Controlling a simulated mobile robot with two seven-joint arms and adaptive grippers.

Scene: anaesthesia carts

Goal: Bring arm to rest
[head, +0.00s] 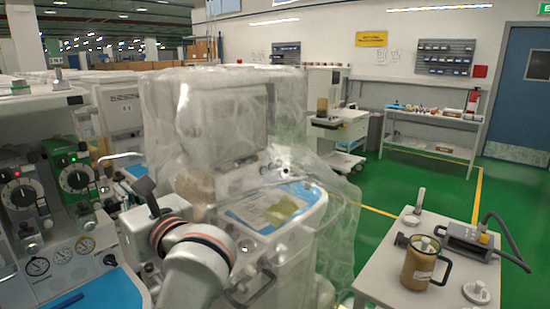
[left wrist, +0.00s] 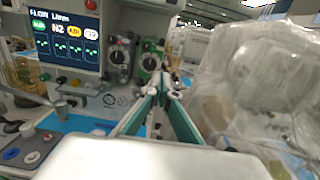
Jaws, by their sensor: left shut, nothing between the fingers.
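My left arm (head: 193,258) comes up from the bottom of the head view, in front of the carts. Its wrist points left and forward, toward the cart with the dials. In the left wrist view, my left gripper (left wrist: 165,86) is shut and empty, its dark green fingers meeting at the tips. The tips stand in front of the two dials, the left dial (left wrist: 120,55) and the green-edged right dial (left wrist: 152,58). I cannot tell how far the tips are from the panel. My right gripper is in neither view.
A plastic-wrapped machine (head: 235,115) stands close on the right of my left arm. A cart with gauges (head: 38,265) is on the left. A small table (head: 380,275) at the right holds a brown canister (head: 420,265). Green floor (head: 390,190) behind it is clear.

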